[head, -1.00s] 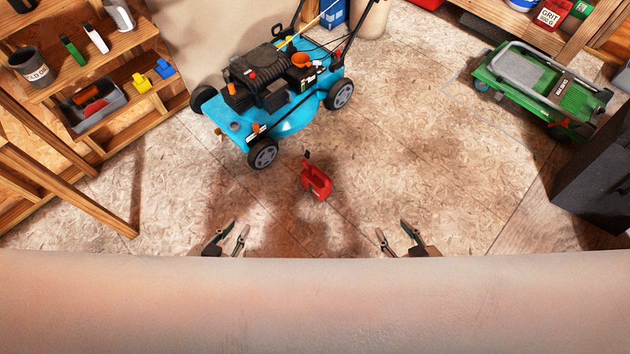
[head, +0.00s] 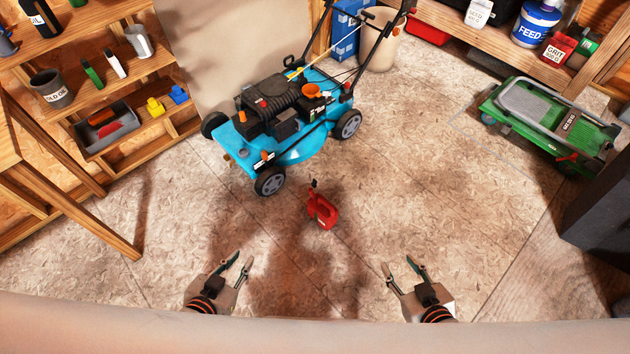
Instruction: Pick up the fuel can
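The fuel can (head: 323,211) is small and red with a dark spout or cap at its top. It stands on the floor in the middle of the head view, in front of the blue mower. My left gripper (head: 240,262) is open and empty, below and to the left of the can in the picture. My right gripper (head: 401,266) is open and empty, below and to the right of the can. Neither gripper touches the can.
The blue mower (head: 285,135) stands just behind the can. Wooden shelves (head: 135,145) and a wooden table leg (head: 80,215) are at left. The floor around the can is clear.

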